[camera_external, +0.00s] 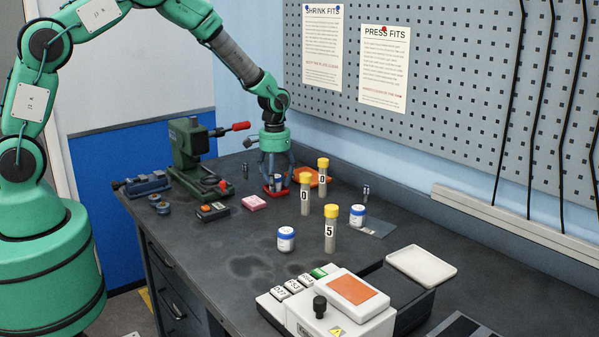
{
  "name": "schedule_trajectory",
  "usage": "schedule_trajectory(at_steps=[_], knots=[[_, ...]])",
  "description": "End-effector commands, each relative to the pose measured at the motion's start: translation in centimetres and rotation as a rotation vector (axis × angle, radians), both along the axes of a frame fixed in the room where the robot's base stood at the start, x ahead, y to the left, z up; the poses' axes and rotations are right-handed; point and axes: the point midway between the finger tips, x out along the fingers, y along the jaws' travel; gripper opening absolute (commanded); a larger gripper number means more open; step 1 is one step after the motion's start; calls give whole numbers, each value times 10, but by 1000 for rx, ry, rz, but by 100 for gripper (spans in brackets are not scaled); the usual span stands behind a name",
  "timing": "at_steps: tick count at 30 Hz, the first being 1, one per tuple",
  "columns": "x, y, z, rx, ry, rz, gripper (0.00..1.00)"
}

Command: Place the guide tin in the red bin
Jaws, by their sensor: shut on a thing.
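My gripper (276,186) points down over the far part of the bench, between the green press and the yellow-capped vials. It is shut on a small pale grey thing (278,180), which may be the guide tin; the fingers hide much of it and I read no label. A low red piece (273,191) shows at the fingertips, perhaps the red bin or part of a tin. I cannot tell whether the held thing touches it. An orange-red shallow tray (318,178) lies just right of my gripper.
A green press (187,150) with red-tipped handles stands left of my gripper. A white instrument (340,305) fills the near bench.

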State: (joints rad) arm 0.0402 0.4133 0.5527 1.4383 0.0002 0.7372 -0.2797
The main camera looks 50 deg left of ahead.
Motion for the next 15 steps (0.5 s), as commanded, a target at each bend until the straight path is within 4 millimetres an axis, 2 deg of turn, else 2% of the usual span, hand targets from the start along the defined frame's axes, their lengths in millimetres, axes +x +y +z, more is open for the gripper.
schedule_trajectory(at_steps=[1, 15], knots=[[-6, -1, -7, 0, 14, 0, 52], [-4, 0, 0, 0, 10, 0, 52]])
